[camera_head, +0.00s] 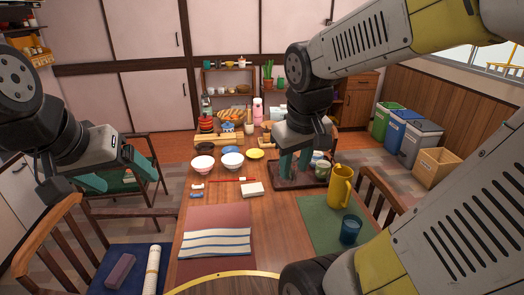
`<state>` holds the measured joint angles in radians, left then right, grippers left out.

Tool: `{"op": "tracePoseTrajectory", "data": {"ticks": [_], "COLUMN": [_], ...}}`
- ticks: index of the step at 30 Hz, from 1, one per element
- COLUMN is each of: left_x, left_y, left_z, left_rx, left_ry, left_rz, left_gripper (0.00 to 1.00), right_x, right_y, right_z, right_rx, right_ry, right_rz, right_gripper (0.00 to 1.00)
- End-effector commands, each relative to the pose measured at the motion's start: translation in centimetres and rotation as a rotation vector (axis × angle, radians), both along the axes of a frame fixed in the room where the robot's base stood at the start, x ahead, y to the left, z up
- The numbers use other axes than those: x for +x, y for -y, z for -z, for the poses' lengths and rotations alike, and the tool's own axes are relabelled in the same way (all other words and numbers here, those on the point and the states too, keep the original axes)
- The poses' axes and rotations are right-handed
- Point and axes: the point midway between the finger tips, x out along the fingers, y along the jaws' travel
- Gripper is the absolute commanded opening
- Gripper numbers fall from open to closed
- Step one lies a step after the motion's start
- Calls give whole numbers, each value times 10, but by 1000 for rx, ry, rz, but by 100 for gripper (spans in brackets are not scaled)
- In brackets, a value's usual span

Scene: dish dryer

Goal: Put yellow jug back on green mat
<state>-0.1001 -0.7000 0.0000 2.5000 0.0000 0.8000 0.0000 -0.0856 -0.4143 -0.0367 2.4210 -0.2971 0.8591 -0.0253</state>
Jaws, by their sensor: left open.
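The yellow jug (340,188) stands upright on the table. Its base overlaps the far part of the green mat (318,215) in the picture and appears to rest on it. A blue cup (350,229) stands on the mat in front of the jug. My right gripper (295,168) is left of the jug, apart from it, over a dark tray (287,183). Its teal fingers point down with a gap between them and nothing visible in it. My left gripper (108,173) is open and empty, left of the table.
Two white bowls (232,160), a yellow dish (255,154) and a dark green cup (322,170) stand farther back. A striped cloth (215,242) lies on a red-brown mat (220,213) at front left. Chairs (380,190) flank the table.

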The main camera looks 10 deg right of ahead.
Motion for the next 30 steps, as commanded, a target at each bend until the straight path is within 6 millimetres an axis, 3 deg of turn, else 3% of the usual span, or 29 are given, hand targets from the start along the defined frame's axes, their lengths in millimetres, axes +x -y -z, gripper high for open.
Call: {"op": "tracePoseTrajectory", "data": {"ticks": [3,9,30], "left_x": [0,0,0], "left_y": [0,0,0], "left_z": [0,0,0], "left_rx": [0,0,0], "left_ry": [0,0,0], "left_rz": [0,0,0], "left_gripper": [82,82,82], "right_x": [-16,-30,-33], "right_y": [-27,-53,-58], "right_z": [-24,-46,-50], "right_rx": [135,274,300], "right_ry": [116,215,230], "right_rz": [52,96,104], "right_gripper": [34,34,34]}}
